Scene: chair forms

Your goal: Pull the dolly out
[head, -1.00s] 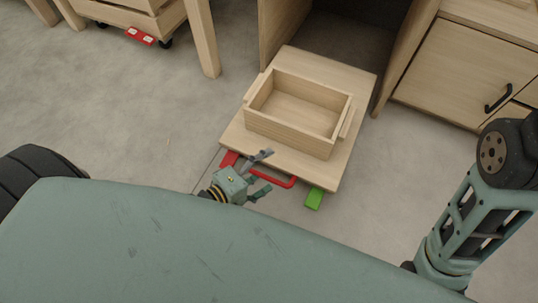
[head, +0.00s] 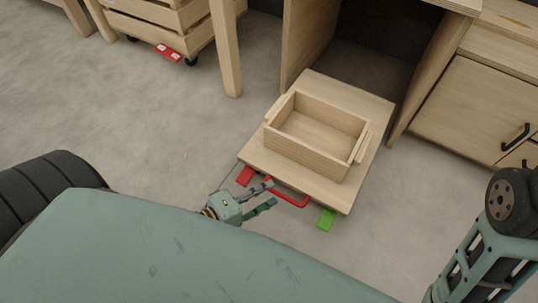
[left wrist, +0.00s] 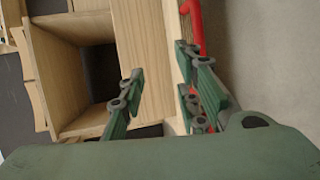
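The dolly is a flat wooden platform (head: 362,98) partly out of the open bay of a wooden desk. An open wooden box (head: 318,135) stands on it. Its near edge has a red handle (head: 290,198), with a red pedal (head: 245,175) to the left and a green pedal (head: 326,219) to the right. My left gripper (head: 273,193) is at the left end of the handle, fingers apart. In the left wrist view the gripper (left wrist: 165,78) is also open; red parts (left wrist: 197,25) show by its right finger. Whether the handle lies between the fingers is unclear. My right gripper is out of view.
The desk's side panel (head: 305,45) stands left of the bay. A cabinet with a black handle (head: 475,95) is at the right. A wooden crate on wheels (head: 150,30) and a table leg (head: 225,50) are at upper left. The floor left of the dolly is clear.

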